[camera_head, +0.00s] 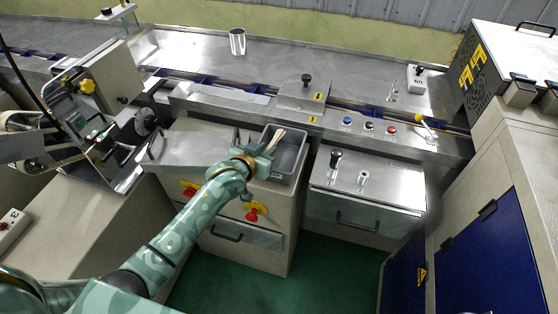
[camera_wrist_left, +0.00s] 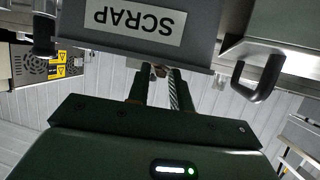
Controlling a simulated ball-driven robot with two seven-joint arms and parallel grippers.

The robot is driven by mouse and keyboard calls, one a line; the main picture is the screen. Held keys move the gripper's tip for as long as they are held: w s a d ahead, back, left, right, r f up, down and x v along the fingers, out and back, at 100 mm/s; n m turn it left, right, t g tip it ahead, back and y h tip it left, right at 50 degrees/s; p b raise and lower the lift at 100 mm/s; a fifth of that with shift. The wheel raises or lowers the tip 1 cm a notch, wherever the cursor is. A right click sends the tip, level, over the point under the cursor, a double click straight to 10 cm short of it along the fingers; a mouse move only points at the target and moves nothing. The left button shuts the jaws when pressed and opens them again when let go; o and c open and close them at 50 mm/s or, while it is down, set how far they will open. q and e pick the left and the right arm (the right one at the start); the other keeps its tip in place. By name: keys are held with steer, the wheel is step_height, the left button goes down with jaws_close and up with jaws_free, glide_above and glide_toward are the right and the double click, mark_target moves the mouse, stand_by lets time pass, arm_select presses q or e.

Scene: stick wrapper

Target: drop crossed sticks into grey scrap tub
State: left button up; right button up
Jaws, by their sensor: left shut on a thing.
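The grey scrap tub (camera_head: 292,166) stands open at the middle of the machine front. Its wall also shows in the left wrist view (camera_wrist_left: 203,50), with a SCRAP label upside down. My left gripper (camera_head: 268,147) is at the tub's opening, on its left part, shut on pale crossed sticks (camera_head: 279,134). The sticks point up and slightly right from the jaws. How they cross is too small to tell. In the left wrist view the fingers (camera_wrist_left: 154,88) run up to the tub's edge, and the sticks are mostly hidden. My right gripper is not in view.
A metal drawer unit with a black knob (camera_head: 335,158) stands to the right. A metal cup (camera_head: 237,41) stands on the back deck.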

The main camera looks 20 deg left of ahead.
arm_select(q)
steer(key=shift+r, duration=0.1)
steer(key=o, duration=1)
steer(key=shift+s, duration=0.1)
steer(key=shift+s+r, duration=0.2)
steer(key=shift+s, duration=0.1)
steer(key=p+v, duration=0.4)
steer(key=v, duration=1.1)
steer(key=shift+s+a, duration=0.1)
steer(key=shift+s, duration=0.1)
